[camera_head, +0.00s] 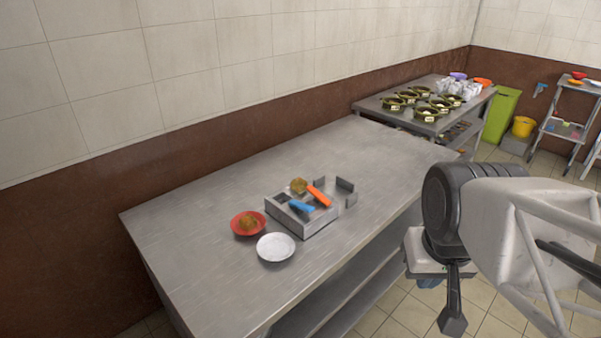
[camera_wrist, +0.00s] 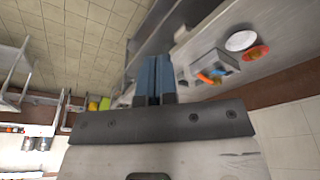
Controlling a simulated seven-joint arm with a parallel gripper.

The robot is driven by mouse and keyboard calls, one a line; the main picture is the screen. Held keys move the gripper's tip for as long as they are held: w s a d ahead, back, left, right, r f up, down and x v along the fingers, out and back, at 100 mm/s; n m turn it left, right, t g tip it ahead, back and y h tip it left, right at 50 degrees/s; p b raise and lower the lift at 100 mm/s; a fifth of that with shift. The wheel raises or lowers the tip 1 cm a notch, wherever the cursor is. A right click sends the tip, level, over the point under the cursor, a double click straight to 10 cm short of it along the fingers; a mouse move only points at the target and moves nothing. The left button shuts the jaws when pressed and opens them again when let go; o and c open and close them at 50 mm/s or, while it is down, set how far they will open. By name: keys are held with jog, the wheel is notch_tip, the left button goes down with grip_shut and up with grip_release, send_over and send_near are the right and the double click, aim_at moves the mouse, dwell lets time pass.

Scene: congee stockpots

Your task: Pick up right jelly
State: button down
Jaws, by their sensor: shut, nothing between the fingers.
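Two brown-yellow lumps, which look like the jellies, are on the metal table. The right one (camera_head: 299,186) sits at the back of a grey metal tray (camera_head: 312,224); the left one (camera_head: 248,222) lies in a red dish (camera_head: 237,232). An orange-handled tool (camera_head: 319,196) and a blue-handled tool (camera_head: 301,206) lie on the tray, close to the right lump. My gripper (camera_head: 452,322) hangs off the table's right side, well away from both lumps. In the wrist view its blue-grey fingers (camera_wrist: 153,60) are together and empty.
A white plate (camera_head: 276,247) lies in front of the tray; it also shows in the wrist view (camera_wrist: 241,40). Small upright metal pieces (camera_head: 345,185) stand at the tray's right. Much of the table (camera_head: 350,152) is clear. A second table behind holds several dark pots (camera_head: 392,103).

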dwell(0.4)
jog(key=shift+c, duration=2.2)
grip_release()
jog(key=w+a+f+n+h, duration=0.2)
jog(key=w+n, duration=0.3)
jog(key=w, duration=0.6)
jog(key=w+a+f+n+h, duration=0.1)
jog(key=w+a+n+h, duration=0.3)
jog(key=w, duration=0.6)
jog(key=w+f+n+h, duration=0.1)
jog(key=w+f+n, duration=0.1)
jog(key=w+n, duration=0.65)
jog(key=w+a+f+n+t, duration=0.2)
jog(key=w+a+f+n, duration=0.1)
jog(key=w+a+f, duration=0.2)
jog(key=w+a+f+n+t+h, duration=0.1)
jog(key=w+a+f+n, duration=0.3)
jog(key=w+a, duration=0.5)
jog(key=w+a+f+n+t+h, duration=0.1)
jog(key=w+a+f+n+t, duration=0.2)
jog(key=w+a+f, duration=0.4)
jog(key=shift+w+a+f+t, duration=0.1)
jog(key=shift+w+a+t, duration=0.35)
jog(key=shift+w+t, duration=0.25)
